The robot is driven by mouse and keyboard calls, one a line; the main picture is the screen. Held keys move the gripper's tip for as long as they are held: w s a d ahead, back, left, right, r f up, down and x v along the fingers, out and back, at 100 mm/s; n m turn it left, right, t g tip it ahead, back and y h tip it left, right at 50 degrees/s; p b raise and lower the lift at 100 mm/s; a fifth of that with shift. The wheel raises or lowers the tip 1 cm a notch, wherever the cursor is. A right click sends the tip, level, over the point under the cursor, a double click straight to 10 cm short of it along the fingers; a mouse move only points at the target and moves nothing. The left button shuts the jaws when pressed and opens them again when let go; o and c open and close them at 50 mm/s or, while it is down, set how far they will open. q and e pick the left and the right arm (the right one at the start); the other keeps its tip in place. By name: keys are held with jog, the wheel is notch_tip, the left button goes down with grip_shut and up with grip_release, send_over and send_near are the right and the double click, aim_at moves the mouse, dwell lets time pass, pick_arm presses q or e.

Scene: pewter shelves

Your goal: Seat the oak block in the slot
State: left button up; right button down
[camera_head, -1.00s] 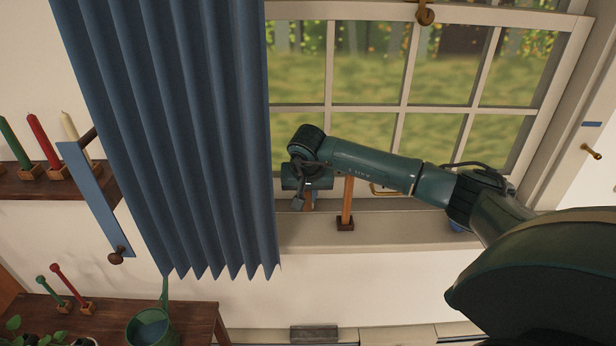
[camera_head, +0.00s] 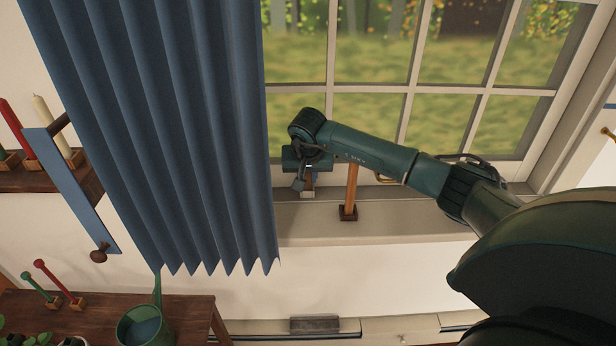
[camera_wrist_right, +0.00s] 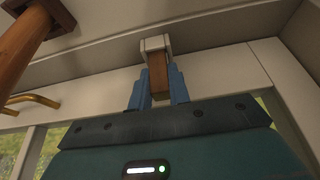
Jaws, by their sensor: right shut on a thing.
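My right gripper (camera_head: 307,186) is over the window sill, just left of an upright wooden post. In the right wrist view its two blue fingers (camera_wrist_right: 158,78) are shut on the brown oak block (camera_wrist_right: 157,72), one finger on each side. The block's far end is at a small whitish U-shaped slot piece (camera_wrist_right: 155,43) by the sill, with its walls beside the block. I cannot tell how deep the block sits in it. In the head view the block (camera_head: 309,182) is small and partly hidden by the gripper. My left gripper is not in view.
The post stands in a dark base (camera_head: 348,214) close to the right of the gripper. A blue curtain (camera_head: 165,130) hangs close on the left. Brass handles (camera_wrist_right: 30,101) are on the window frame. Bare sill (camera_head: 420,215) extends right.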

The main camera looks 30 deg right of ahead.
jog(key=shift+f, duration=0.15)
jog(key=c, duration=1.3)
grip_release()
jog(key=shift+r, duration=0.35)
jog(key=b+v, duration=0.1)
jog(key=v, duration=1)
jog(key=shift+s+a+r, duration=0.1)
jog(key=shift+s+r, duration=0.05)
jog(key=shift+r, duration=0.15)
